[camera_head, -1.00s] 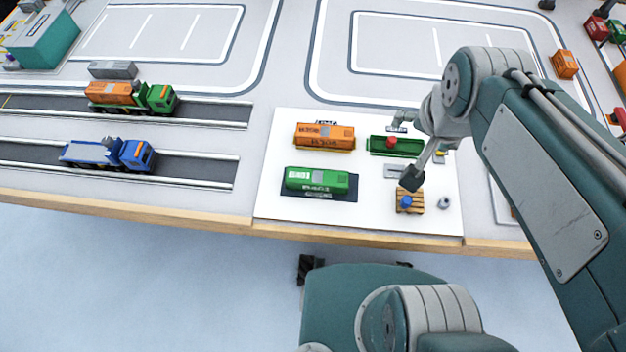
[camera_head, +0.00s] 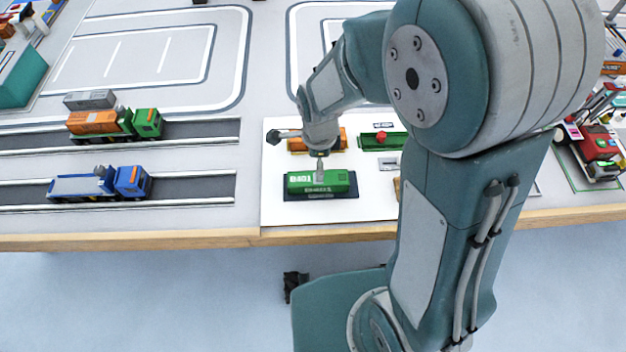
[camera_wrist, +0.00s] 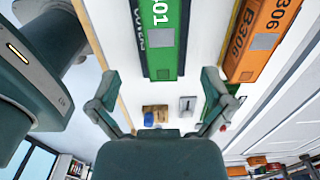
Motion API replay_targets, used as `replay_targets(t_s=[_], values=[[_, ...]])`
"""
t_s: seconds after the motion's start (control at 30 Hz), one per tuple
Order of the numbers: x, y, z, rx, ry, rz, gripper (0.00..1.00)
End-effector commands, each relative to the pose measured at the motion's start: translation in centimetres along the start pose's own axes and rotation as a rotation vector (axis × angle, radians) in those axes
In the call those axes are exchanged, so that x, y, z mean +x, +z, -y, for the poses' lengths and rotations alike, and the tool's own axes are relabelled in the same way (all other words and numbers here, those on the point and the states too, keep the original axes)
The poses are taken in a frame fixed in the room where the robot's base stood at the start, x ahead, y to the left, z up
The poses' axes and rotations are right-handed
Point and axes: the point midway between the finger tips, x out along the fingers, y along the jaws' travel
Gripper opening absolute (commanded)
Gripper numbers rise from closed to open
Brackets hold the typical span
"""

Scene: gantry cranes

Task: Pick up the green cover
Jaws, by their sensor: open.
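The green cover (camera_head: 302,182), a long box-shaped piece with white lettering, lies on a dark base on the white board. It also shows at the top of the wrist view (camera_wrist: 160,58), with a grey square on its face. My gripper (camera_head: 320,158) is over the far side of the cover in the head view. In the wrist view its two fingers (camera_wrist: 160,78) are spread apart with nothing between them. I cannot tell how high the fingertips are above the cover.
An orange container (camera_head: 296,145) lies just behind the cover, partly hidden by my gripper. A green tray with a red knob (camera_head: 381,136) is to its right. A wooden block with a blue knob shows in the wrist view (camera_wrist: 155,112). Toy trucks (camera_head: 130,180) stand left.

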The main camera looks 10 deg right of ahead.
Motion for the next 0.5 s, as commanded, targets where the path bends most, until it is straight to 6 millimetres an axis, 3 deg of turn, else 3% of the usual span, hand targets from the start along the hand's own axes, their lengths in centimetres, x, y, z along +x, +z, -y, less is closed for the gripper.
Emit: replay_targets(t_s=[0.1,0.37,0.5], values=[[2.1,-0.1,-0.1,0.0,0.005,-0.002,1.0],[4.4,0.3,0.0,-0.003,0.003,-0.005,1.0],[6.5,0.5,0.1,-0.003,0.005,-0.005,1.0]])
